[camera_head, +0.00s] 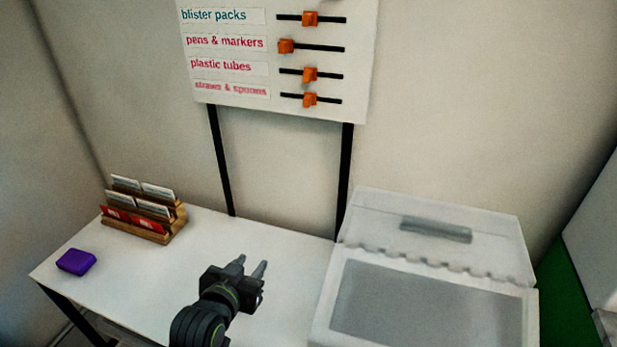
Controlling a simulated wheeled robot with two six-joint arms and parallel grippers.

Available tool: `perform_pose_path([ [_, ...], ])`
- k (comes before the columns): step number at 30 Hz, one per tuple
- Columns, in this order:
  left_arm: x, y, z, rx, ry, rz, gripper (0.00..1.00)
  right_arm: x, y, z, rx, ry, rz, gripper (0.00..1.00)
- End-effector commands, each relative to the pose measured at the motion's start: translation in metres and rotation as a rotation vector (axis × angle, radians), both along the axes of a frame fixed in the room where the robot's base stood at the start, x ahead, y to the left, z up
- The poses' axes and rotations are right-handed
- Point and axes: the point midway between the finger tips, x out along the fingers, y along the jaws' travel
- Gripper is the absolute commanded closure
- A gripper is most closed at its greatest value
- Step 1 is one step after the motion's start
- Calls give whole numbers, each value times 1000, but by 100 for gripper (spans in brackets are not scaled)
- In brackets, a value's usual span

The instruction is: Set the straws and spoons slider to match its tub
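The straws & spoons slider is the lowest row on the white board. Its orange knob (310,99) sits near the middle of a short black track (330,101). Its label (231,89) is in blurred pink letters. My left gripper (252,265) is over the white table, well below and in front of the board. Its two fingers are apart with nothing between them, and it touches no slider. My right gripper is out of view. I cannot make out any straws and spoons tub in this view.
Sliders for blister packs (310,19), pens & markers (286,46) and plastic tubes (310,75) sit above. A wooden card rack (150,232) and purple block (76,262) are on the table (225,233). A white box (337,290) with a grey panel stands right.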

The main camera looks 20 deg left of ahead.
Motion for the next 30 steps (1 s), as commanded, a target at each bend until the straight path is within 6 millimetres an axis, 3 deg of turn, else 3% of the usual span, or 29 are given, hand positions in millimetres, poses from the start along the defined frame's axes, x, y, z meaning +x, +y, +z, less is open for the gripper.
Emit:
perform_pose_path([
  [1, 23, -10, 38, -12, -139, -17, 65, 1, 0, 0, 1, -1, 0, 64],
  [3, 44, -22, 85, -26, -314, -32, 65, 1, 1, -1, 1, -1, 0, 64],
  [6, 58, -34, 141, -41, -517, -45, 65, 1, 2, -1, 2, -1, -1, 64],
  [9, 63, -41, 179, -53, -652, -51, 65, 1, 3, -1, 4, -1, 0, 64],
  [12, 64, -44, 198, -59, -722, -52, 65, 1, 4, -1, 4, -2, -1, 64],
  [17, 73, -45, 209, -59, -742, -54, 65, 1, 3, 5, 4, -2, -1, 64],
  [30, 151, -48, 242, -56, -739, -54, 65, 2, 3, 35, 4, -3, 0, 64],
])
